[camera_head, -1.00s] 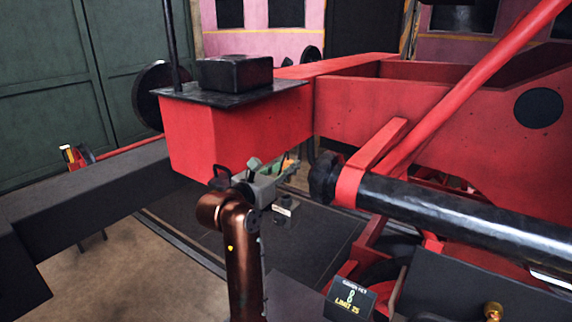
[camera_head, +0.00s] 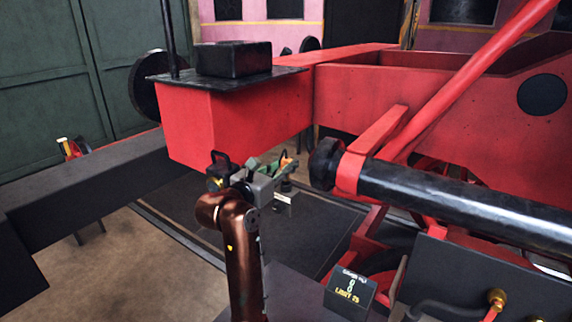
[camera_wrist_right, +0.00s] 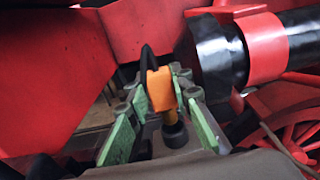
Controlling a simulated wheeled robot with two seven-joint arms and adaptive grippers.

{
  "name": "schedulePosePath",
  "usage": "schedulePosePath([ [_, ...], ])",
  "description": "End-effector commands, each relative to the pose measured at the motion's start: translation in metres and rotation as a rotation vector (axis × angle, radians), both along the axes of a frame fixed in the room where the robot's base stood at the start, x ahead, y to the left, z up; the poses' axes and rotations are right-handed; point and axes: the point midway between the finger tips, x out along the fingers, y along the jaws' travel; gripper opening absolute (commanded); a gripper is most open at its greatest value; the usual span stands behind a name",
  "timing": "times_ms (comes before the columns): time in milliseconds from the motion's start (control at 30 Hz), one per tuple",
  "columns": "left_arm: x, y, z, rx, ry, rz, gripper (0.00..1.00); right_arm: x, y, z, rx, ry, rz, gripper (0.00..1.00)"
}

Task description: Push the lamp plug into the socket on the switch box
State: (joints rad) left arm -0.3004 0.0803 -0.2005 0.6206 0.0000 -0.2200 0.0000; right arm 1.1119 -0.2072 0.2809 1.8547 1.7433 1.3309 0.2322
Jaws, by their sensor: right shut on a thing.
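My right gripper (camera_head: 280,172) is at the end of a copper-coloured arm, below the red beam. In the right wrist view its green-padded fingers (camera_wrist_right: 162,98) are shut on an orange block with a black upper end, which looks like the lamp plug (camera_wrist_right: 159,90). A yellow-orange stem runs down from it to a dark round piece (camera_wrist_right: 173,134); I cannot tell whether that is plug or socket. In the head view a small dark box with a pale label, perhaps the switch box (camera_head: 284,204), stands just below the fingers. The fingers hide part of it. My left gripper is not seen.
The red beam (camera_head: 240,125) hangs close above the gripper. A black cylinder with a red band (camera_head: 440,200) lies to the right. A black "LIMIT 25" sign (camera_head: 350,289) is at the lower right. Open floor (camera_head: 130,255) lies to the left.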

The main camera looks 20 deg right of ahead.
Motion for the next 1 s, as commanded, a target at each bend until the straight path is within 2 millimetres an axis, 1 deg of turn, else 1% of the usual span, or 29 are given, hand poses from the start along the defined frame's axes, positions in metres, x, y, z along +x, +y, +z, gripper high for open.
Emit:
schedulePosePath([
  [1000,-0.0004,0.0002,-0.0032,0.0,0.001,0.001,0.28,0.0,0.0005,-0.0064,0.0,0.0,0.0,0.0],
])
